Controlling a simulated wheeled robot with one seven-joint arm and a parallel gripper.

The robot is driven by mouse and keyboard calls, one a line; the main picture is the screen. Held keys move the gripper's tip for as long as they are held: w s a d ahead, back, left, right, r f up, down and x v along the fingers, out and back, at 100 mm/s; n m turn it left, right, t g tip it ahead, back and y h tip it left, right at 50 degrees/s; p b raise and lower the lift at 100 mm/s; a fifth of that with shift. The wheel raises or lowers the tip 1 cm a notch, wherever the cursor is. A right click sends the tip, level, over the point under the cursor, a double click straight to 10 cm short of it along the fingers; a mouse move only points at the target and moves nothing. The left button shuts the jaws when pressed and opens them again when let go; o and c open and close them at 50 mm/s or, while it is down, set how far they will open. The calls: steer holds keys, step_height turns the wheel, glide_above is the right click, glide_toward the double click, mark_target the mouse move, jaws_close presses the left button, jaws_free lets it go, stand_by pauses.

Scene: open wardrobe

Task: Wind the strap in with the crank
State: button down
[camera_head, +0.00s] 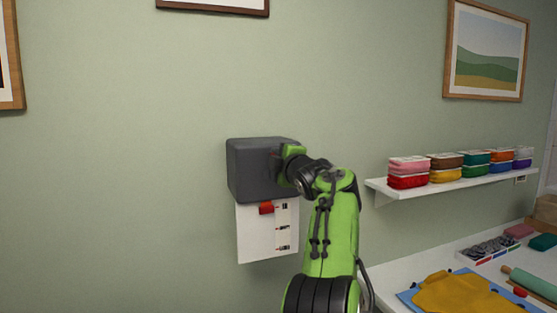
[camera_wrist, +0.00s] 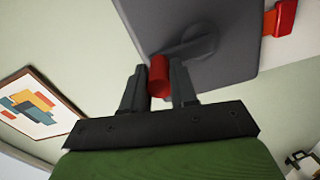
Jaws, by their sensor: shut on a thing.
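A dark grey box (camera_head: 250,165) is fixed on the green wall, and it fills the upper middle of the wrist view (camera_wrist: 225,15). On its face a grey crank arm (camera_wrist: 200,42) runs from a round hub to a red knob (camera_wrist: 158,74). My gripper (camera_wrist: 159,80) is shut on the red knob, one finger on each side. In the head view my green arm hides the crank and my fingers. A red strap end (camera_head: 266,208) shows under the box, in front of a white panel with black marks (camera_head: 283,238); it also shows in the wrist view (camera_wrist: 281,17).
A white shelf (camera_head: 450,186) with several stacks of coloured folded items is on the wall to the right.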

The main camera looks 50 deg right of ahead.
steer(key=c, duration=0.9)
jaws_free()
steer(key=b+v, duration=0.5)
steer(key=v, duration=1)
steer(key=shift+s+a, duration=0.2)
steer(key=shift+s, duration=0.15)
